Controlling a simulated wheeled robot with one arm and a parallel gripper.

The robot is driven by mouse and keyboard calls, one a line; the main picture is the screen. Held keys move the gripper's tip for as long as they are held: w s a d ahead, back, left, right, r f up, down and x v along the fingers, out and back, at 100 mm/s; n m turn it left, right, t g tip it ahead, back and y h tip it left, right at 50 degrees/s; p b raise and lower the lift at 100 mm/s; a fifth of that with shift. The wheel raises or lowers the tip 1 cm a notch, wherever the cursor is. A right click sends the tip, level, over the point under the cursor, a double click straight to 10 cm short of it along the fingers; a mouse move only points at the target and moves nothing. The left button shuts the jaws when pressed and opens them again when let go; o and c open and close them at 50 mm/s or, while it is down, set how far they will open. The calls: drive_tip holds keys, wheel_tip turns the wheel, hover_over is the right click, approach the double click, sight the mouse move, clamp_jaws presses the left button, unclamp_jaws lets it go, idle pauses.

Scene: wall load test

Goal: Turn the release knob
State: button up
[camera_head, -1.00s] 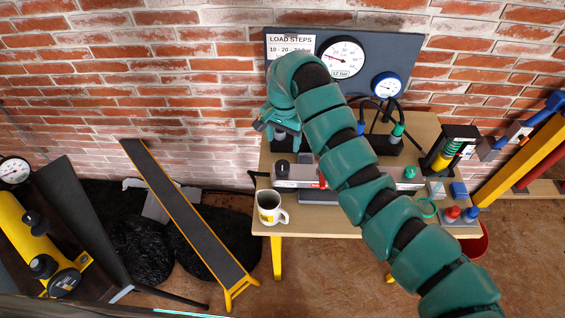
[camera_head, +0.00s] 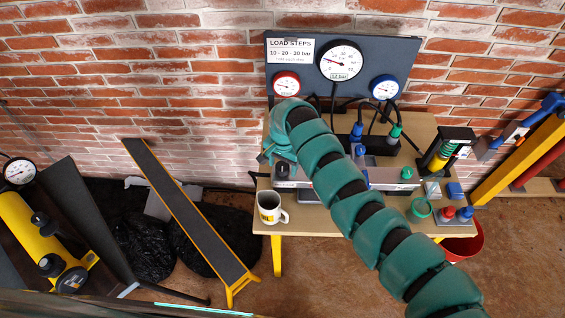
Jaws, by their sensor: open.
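A grey block (camera_head: 380,178) lies along the table, partly hidden behind my arm. A black knob (camera_head: 282,170) stands on its left end and a green knob (camera_head: 407,172) on its right end. I cannot tell from the picture which one is the release knob. My gripper (camera_head: 266,157) is open, above and slightly left of the black knob. I cannot tell whether it touches the knob. The wrist and arm hide part of the block's middle.
A white mug (camera_head: 269,208) stands at the table's (camera_head: 300,222) front left corner. A dark panel with gauges (camera_head: 341,63) rises behind. Hoses and blue and green fittings (camera_head: 394,134) stand at the back.

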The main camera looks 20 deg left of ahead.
drive_tip(key=c, duration=1)
